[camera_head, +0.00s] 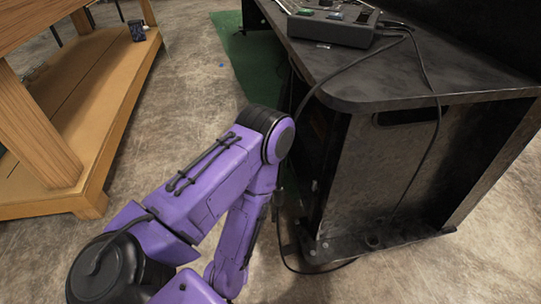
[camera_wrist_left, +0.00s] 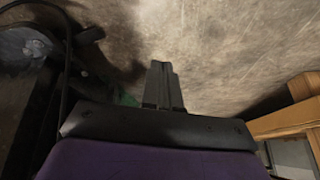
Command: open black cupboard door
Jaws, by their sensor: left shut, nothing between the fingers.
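The black cupboard (camera_head: 380,165) is the body of a dark desk-like console on the right of the head view. Its side panel with a slot faces me. Its left-facing front is mostly hidden behind my purple left arm and in shadow, so I cannot make out the door or whether it is open. My left gripper (camera_wrist_left: 163,84) shows in the left wrist view with its fingers shut together and empty, over bare floor. In the head view I cannot make out its fingers beyond the arm. My right gripper is in neither view.
The console's top (camera_head: 430,85) carries a dark control box (camera_head: 330,27) with cables hanging down. A wooden bench (camera_head: 95,110) stands at left and also shows in the left wrist view (camera_wrist_left: 285,122). A green mat (camera_head: 243,60) and concrete floor lie between.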

